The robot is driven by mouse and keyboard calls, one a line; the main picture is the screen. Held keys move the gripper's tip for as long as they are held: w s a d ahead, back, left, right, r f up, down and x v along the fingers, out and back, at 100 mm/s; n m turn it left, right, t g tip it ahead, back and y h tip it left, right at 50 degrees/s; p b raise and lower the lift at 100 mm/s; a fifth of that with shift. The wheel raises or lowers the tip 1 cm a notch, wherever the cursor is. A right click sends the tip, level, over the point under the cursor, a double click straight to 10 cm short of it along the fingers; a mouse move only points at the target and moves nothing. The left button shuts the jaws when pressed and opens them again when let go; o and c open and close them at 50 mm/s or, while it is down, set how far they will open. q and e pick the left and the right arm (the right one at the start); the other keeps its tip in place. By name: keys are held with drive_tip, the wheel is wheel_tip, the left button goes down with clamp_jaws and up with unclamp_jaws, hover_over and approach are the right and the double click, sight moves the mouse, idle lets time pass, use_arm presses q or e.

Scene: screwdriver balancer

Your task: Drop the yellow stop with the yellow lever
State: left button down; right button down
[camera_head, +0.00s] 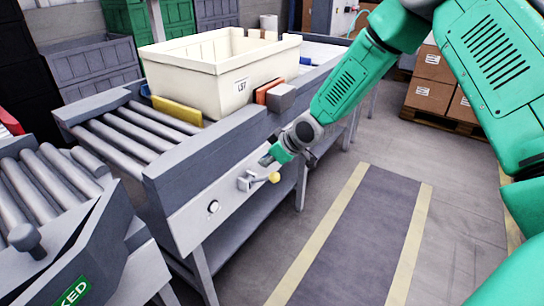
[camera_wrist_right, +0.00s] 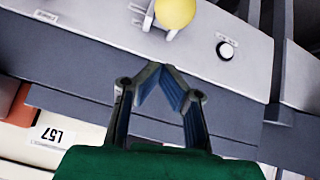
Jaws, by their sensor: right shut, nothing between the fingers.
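The yellow lever has a round yellow knob (camera_head: 275,178) on a small metal mount on the conveyor's front panel. The knob also shows at the top of the right wrist view (camera_wrist_right: 175,12). My right gripper (camera_head: 266,160) is shut and empty, just above and beside the lever, apart from the knob. In the right wrist view its fingertips (camera_wrist_right: 163,70) meet below the knob. The yellow stop (camera_head: 178,111) is a bar standing up across the rollers. A cream tote (camera_head: 200,78) labelled L57 sits right behind it. My left gripper is not in view.
An orange block (camera_head: 268,91) and a grey block (camera_head: 281,97) sit on the rail beside the tote. A second roller conveyor (camera_head: 60,180) stands at left.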

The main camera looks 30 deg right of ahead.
drive_tip(key=shift+s+d+f, duration=0.4)
drive_tip(key=shift+s+f, duration=0.2)
drive_tip(key=shift+f, duration=0.2)
drive_tip(key=shift+s+d+f, duration=0.1)
drive_tip(key=shift+f, duration=0.1)
drive_tip(key=shift+d+f, duration=0.15)
drive_tip(key=shift+d, duration=0.1)
drive_tip(key=shift+a+b, duration=0.1)
drive_tip(key=shift+b, duration=0.2)
